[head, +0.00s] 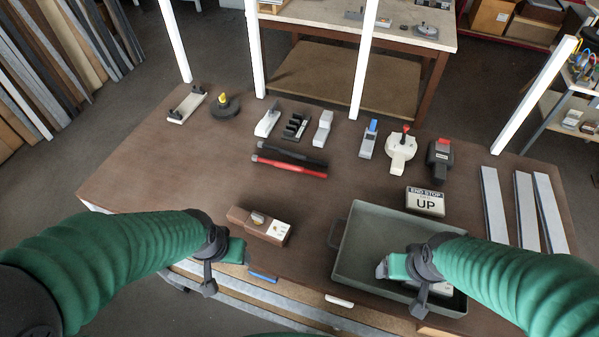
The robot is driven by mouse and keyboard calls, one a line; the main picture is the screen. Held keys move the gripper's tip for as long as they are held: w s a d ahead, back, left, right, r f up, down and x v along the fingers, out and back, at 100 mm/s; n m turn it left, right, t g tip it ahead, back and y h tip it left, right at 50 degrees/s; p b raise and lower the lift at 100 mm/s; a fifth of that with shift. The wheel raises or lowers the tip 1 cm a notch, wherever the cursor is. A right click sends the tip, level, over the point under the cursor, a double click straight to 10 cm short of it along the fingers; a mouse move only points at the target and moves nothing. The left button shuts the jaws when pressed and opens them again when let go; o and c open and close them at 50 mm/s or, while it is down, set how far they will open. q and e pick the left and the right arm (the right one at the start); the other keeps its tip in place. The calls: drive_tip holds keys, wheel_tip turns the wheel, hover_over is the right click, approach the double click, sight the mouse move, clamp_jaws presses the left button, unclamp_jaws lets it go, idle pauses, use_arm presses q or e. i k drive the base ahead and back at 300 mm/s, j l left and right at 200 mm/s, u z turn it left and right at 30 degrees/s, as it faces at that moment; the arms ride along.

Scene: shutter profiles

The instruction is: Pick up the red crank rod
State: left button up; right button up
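The red crank rod (285,168) lies flat near the middle of the brown table, running roughly left to right. A similar black rod (292,154) lies just behind it, close alongside. My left gripper (238,252) is over the table's front edge, in front of and to the left of the red rod, well apart from it. My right gripper (382,269) is over the grey-green tray, in front of and to the right of the rod. Neither gripper touches the rod. The fingers are small and partly hidden by my wrists, so their opening is unclear.
The grey-green tray (346,255) stands at the front right, beside an "END STOP UP" block (425,201). A brown box with a white plate (268,227) sits near my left gripper. Several fittings line the back. Pale profiles (524,210) lie right. White posts rise behind. The left tabletop is clear.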

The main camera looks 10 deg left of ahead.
sight(294, 167)
drive_tip(key=i+j+u, duration=0.2)
drive_tip(key=j, duration=0.25)
drive_tip(key=j+u, duration=0.2)
drive_tip(key=j, duration=0.25)
drive_tip(key=i+j+u, duration=0.2)
drive_tip(key=j, duration=0.2)
drive_tip(key=k+j, duration=0.05)
